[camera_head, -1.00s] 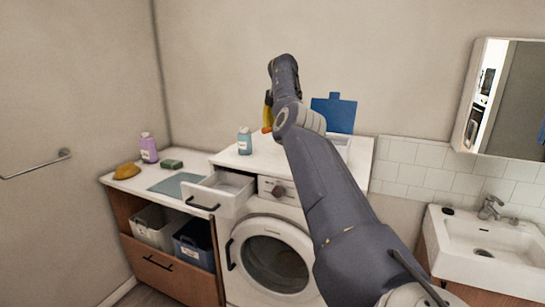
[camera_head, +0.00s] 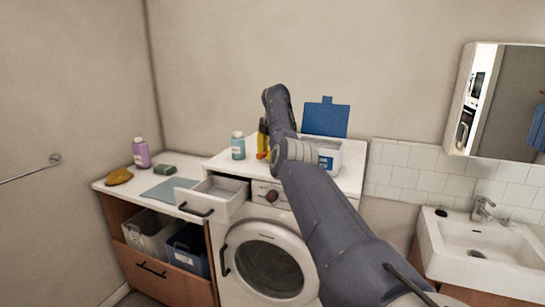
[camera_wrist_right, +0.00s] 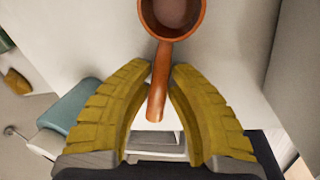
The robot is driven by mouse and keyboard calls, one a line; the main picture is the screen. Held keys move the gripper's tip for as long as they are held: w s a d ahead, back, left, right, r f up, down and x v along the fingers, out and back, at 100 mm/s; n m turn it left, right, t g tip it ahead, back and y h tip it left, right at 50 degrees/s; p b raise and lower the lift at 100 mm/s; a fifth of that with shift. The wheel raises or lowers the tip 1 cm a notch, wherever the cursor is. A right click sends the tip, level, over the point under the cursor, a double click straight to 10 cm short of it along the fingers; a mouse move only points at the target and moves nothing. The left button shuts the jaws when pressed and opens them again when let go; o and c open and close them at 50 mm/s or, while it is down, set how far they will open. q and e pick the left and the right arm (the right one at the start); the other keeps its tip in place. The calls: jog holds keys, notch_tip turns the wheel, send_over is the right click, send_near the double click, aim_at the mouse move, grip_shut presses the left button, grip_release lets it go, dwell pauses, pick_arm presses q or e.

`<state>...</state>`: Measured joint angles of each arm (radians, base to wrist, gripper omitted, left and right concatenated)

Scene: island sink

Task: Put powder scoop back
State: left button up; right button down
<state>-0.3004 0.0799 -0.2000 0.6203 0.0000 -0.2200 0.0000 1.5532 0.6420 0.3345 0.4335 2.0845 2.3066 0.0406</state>
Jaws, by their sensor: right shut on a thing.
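The powder scoop (camera_wrist_right: 160,80) is orange-brown with a round cup and a straight handle. In the right wrist view its handle lies between the yellow fingers of my right gripper (camera_wrist_right: 155,78), which is shut on it. The cup points away from the fingers. In the head view my right gripper (camera_head: 263,137) is above the washing machine top, and only a small orange bit of the scoop (camera_head: 262,155) shows below it. A white box (camera_head: 329,157) with a label stands right of the gripper, its blue lid (camera_head: 325,117) raised. My arm hides part of the box.
The detergent drawer (camera_head: 215,198) is pulled out. A purple bottle (camera_head: 141,153), a green sponge (camera_head: 165,169) and a yellow cloth-like item (camera_head: 119,177) are on the left counter. A sink (camera_head: 485,240) is at right.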

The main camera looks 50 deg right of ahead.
jog(key=shift+f, duration=0.2)
jog(key=shift+f, duration=0.1)
jog(key=c, duration=1.3)
grip_release()
jog(key=r, duration=0.4)
jog(key=s+r, duration=0.1)
jog(key=r, duration=0.3)
jog(key=s+r, duration=0.1)
jog(key=r, duration=0.3)
jog(key=shift+s, duration=0.15)
